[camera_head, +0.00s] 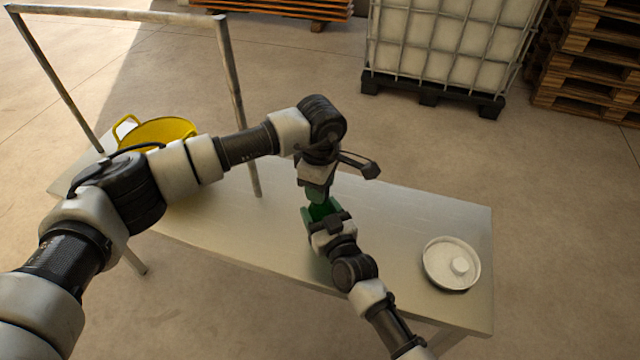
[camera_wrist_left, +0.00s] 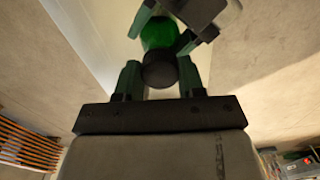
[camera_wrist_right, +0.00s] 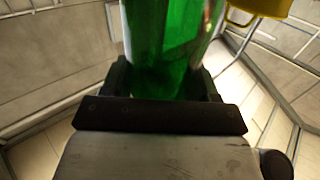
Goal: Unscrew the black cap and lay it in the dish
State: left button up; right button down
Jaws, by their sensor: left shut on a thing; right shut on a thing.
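A green bottle (camera_head: 322,209) stands over the table, partly hidden by my grippers; it fills the upper middle of the right wrist view (camera_wrist_right: 168,45). My right gripper (camera_head: 322,217) is shut on the bottle's body from the near side. My left gripper (camera_head: 316,192) points down from above and is shut on the black cap (camera_wrist_left: 159,72), which shows between its fingers with the green bottle right beyond it. I cannot tell whether the cap is still threaded on.
The metal table (camera_head: 400,215) is bare between the bottle and the dish. A yellow container (camera_head: 165,130) stands at the table's left end, behind my left arm. A metal frame (camera_head: 235,90) rises at the table's left. A caged tank (camera_head: 445,40) and pallets (camera_head: 585,60) stand behind.

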pick_arm(q)
jog(key=n, duration=2.7)
jog(key=shift+r+n, duration=0.1)
jog(key=shift+n, duration=0.3)
jog(key=n, duration=0.9)
